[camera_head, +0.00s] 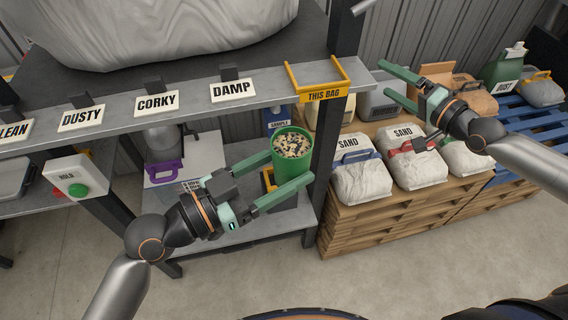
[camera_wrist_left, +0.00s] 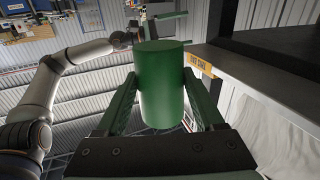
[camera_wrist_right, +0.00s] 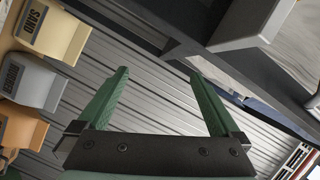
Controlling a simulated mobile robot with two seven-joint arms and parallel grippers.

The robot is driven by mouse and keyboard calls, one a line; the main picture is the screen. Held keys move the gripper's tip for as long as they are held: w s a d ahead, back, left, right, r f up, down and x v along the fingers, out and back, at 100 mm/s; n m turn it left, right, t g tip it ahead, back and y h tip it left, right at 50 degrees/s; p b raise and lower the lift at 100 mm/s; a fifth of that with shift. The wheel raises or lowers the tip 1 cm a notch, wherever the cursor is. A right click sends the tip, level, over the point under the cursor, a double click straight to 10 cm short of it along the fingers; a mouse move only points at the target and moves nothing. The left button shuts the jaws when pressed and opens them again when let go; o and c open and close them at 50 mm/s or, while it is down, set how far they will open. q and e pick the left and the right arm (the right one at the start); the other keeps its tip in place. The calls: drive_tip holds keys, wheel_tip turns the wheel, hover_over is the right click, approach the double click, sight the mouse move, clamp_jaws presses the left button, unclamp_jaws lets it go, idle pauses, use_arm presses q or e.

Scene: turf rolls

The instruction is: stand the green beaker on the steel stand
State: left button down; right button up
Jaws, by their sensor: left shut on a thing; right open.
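The green beaker (camera_head: 291,163) is between the fingers of my left gripper (camera_head: 288,168), which is shut on it. It looks upright, and speckled pale and dark grains show in its open top. In the left wrist view the beaker (camera_wrist_left: 162,85) fills the space between the fingers. It is in front of the lower shelf (camera_head: 240,232); the head view does not clearly show whether its base touches anything. My right gripper (camera_head: 384,77) is open and empty, up at the right; its spread fingers show in the right wrist view (camera_wrist_right: 160,85). I cannot pick out the steel stand with certainty.
A yellow bracket marked THIS BAG (camera_head: 321,95) sits on the upper shelf edge (camera_head: 190,101). A dark post (camera_head: 325,150) stands right of the beaker. A grey device with a purple part (camera_head: 163,173) is on the left. Sand bags (camera_head: 415,170) lie on wooden pallets at right.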

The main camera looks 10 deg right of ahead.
drive_tip(key=s+a+f+n+g, duration=0.1)
drive_tip(key=s+a+f+n, duration=0.2)
drive_tip(key=s+a+f, duration=0.5)
drive_tip(key=s+a+f+n+g, duration=0.2)
drive_tip(key=a+f+n, duration=0.1)
drive_tip(key=f, duration=0.8)
use_arm(q)
drive_tip(key=w+a+f+n+t+y, duration=0.1)
drive_tip(key=a+n+t+y, duration=0.3)
drive_tip(key=a, duration=0.9)
drive_tip(key=w+a+f+n+t+y, duration=0.1)
drive_tip(key=a+n+t+y, duration=0.3)
drive_tip(key=a, duration=0.9)
drive_tip(key=shift+w+a+f+t, duration=0.25)
drive_tip(key=shift+w+f+t, duration=0.05)
drive_tip(key=shift+f+t, duration=0.45)
use_arm(e)
drive_tip(key=s+a+f+n+g+h, duration=0.1)
drive_tip(key=s+a+f+n+h, duration=0.1)
drive_tip(key=s+f, duration=0.4)
drive_tip(key=s+a+f+n+g+h, duration=0.1)
drive_tip(key=s+a+f+n+g, duration=0.1)
drive_tip(key=s+a+f, duration=0.2)
drive_tip(key=s+f, duration=0.3)
drive_tip(key=s, duration=0.1)
drive_tip(key=shift+s+a+n+h, duration=0.2)
drive_tip(key=shift+s+n+h, duration=0.1)
drive_tip(key=shift+s+h, duration=0.1)
